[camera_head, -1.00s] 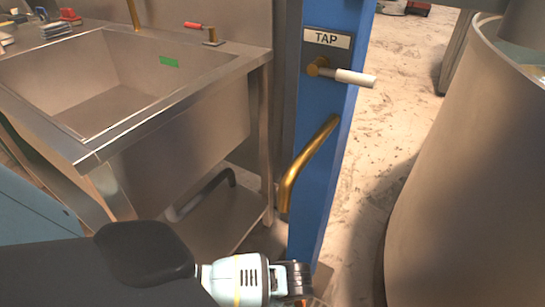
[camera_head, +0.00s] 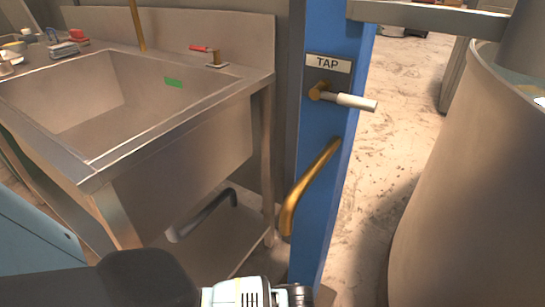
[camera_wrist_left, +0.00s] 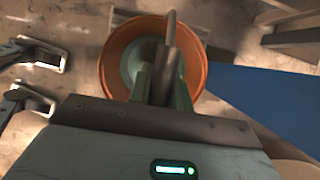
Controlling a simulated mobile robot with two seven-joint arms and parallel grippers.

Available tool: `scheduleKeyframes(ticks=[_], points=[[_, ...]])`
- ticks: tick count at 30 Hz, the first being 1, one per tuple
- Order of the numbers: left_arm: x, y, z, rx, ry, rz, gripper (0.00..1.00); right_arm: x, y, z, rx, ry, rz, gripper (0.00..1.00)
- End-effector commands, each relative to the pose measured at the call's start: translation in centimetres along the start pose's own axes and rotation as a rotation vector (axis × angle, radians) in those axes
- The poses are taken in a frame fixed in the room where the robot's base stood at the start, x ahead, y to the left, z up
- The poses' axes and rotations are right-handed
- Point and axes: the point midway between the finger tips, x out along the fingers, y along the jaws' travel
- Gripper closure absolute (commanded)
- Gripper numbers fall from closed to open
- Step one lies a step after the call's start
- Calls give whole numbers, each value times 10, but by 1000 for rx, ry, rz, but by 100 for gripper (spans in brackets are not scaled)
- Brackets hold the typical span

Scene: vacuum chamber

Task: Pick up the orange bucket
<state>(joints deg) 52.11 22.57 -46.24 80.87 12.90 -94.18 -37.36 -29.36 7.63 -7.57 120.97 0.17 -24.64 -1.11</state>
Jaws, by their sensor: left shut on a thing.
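The orange bucket (camera_wrist_left: 109,62) is seen from above in the left wrist view, with a grey-green inside. My left gripper (camera_wrist_left: 163,72) is over the bucket, its greenish fingers shut on a dark grey bar that looks like the bucket's handle. The fingers and bar hide part of the bucket's inside. I cannot tell whether the bucket touches the floor. In the head view only my left arm shows at the bottom edge; the bucket and fingers are out of that picture. My right gripper is in neither view.
A blue post (camera_head: 312,150) with a TAP label, white-handled valve (camera_head: 350,102) and brass spout (camera_head: 308,190) stands close to the bucket. A steel sink (camera_head: 170,150) is left, a large metal vessel (camera_head: 465,190) right. Dark metal-tipped parts (camera_wrist_left: 35,55) lie left of the bucket.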

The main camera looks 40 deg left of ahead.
Motion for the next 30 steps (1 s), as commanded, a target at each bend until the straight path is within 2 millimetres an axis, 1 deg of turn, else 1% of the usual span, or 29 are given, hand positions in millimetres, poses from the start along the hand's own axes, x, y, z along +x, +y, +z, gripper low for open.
scheduleKeyframes(ticks=[14,30], points=[[0,0,0,0,0,0,100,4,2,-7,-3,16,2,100],[-3,-3,0,-3,2,-6,100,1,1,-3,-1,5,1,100]])
